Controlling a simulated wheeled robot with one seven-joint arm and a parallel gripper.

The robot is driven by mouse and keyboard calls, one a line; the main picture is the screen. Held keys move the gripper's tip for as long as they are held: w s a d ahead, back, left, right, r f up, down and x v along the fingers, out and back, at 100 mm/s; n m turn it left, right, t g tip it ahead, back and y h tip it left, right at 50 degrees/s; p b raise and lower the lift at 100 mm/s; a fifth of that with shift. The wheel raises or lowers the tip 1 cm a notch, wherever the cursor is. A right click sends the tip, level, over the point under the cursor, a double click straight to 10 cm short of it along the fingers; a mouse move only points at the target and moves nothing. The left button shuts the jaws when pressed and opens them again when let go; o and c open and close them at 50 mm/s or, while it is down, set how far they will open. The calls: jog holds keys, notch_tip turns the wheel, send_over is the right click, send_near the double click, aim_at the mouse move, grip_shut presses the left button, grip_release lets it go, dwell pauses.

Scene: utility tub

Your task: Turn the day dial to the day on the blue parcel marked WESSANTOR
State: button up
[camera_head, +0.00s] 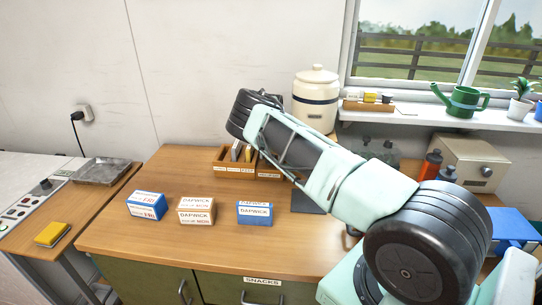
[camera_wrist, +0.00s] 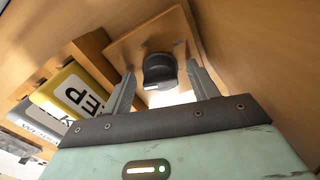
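The day dial is a black round knob (camera_wrist: 158,68) on a wooden plate (camera_wrist: 125,47) in the wrist view, with a small white mark on its lower edge. My gripper (camera_wrist: 161,72) is open. One finger is on each side of the knob with a visible gap; I cannot tell how deep they reach. In the head view, a blue and white parcel (camera_head: 147,205) on the counter shows what looks like FRI; its name is too small to read. Another blue parcel (camera_head: 254,213) reads DAPWICK, with MON below. The gripper and dial are hidden behind my arm in the head view.
A tan parcel (camera_head: 197,211) reading DAPWICK, MON stands between the blue ones. A wooden organiser (camera_head: 234,172) stands behind. A yellow item (camera_wrist: 78,92) and a grey one (camera_wrist: 38,122) lie left of the dial. A cream canister (camera_head: 316,98) stands near the wall.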

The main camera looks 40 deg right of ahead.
notch_tip(320, 180, up, 17)
jog(key=b, duration=0.4)
jog(key=shift+r, duration=0.2)
dwell(0.3)
